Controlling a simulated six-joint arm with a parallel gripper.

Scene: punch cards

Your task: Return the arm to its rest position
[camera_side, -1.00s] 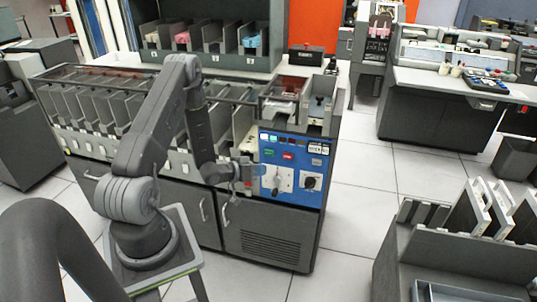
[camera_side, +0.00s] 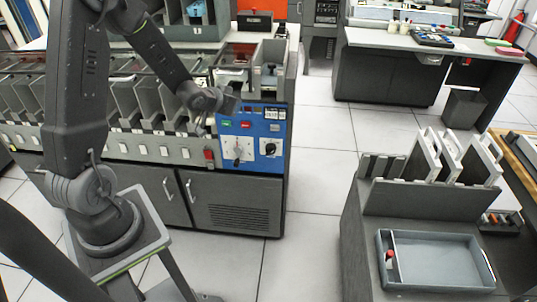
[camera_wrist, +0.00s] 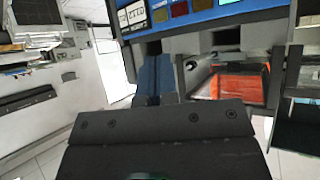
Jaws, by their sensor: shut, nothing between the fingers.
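My arm stands on its pedestal (camera_side: 152,235) in front of the sorter cabinet, its upper link upright and its forearm slanting down to the right. The blue panel (camera_wrist: 182,14) appears upside down at the top of that view. I cannot tell the gap between gripper and panel.
The card sorter has a row of grey pockets (camera_side: 128,98) left of the panel. A grey stand (camera_side: 430,200) with white frames and a tray (camera_side: 440,259) is at the right. A dark desk (camera_side: 395,75) stands behind. Floor between is clear.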

